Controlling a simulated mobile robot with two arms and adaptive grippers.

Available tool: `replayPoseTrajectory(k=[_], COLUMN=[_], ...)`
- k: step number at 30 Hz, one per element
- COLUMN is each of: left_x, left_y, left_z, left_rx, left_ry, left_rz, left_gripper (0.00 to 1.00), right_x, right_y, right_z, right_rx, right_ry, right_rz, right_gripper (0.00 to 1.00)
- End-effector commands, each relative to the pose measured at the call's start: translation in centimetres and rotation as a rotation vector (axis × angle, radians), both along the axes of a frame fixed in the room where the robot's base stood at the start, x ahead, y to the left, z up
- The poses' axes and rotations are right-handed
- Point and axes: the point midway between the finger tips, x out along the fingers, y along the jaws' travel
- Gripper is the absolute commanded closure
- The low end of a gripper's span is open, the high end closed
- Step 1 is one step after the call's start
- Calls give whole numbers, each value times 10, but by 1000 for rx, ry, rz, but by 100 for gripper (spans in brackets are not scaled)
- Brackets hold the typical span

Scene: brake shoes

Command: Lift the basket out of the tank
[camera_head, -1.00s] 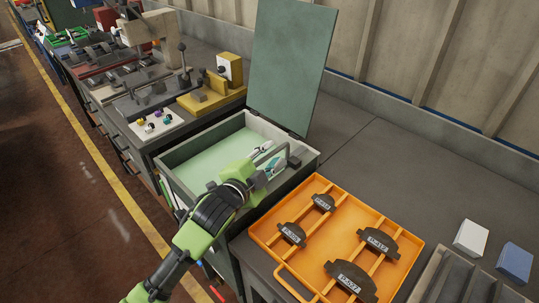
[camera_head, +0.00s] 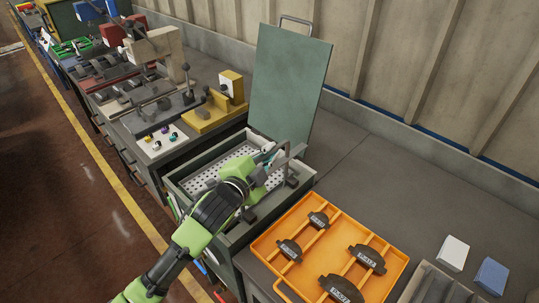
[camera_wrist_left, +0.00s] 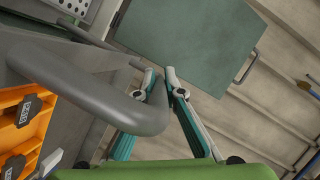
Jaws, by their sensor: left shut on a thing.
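My left gripper (camera_head: 272,156) is shut on the basket's grey bar handle, over the tank's right part. In the left wrist view, the thick handle (camera_wrist_left: 90,85) runs up to the teal fingers of the gripper (camera_wrist_left: 160,76). My arm hides the basket's near part. My right gripper is out of view.
The tank's green lid (camera_head: 288,85) stands open behind. An orange tray (camera_head: 267,243) with several dark brake shoes lies to the right, with a white box (camera_head: 453,253) and a blue box (camera_head: 492,275) beyond. A yellow fixture (camera_head: 215,112) stands left. The bench behind the orange tray is clear.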

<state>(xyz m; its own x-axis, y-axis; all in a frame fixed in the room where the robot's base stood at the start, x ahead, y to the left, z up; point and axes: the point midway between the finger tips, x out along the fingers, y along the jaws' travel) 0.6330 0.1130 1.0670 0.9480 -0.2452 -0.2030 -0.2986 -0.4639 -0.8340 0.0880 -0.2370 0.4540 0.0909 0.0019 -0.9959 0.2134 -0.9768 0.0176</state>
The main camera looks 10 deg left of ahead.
Motion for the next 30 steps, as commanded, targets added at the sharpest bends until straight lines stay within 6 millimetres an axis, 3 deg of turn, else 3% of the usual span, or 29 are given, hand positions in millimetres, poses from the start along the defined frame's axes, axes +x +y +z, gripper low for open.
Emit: replayPoseTrajectory(k=[1,9,26,27,29,30], left_x=[0,0,0,0,0,0], left_y=[0,0,0,0,0,0], left_z=[20,52,62,63,63,62], left_rx=[2,1,0,0,0,0], left_ry=[0,5,0,-1,-1,0], left_rz=[-2,0,0,1,1,0], left_gripper=[100,100,100,88,74,74], right_x=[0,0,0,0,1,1], right_y=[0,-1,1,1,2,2], right_z=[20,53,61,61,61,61], right_rx=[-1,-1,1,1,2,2], right_ry=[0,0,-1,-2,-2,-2], right_rz=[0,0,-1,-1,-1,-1], right_gripper=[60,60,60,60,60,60])
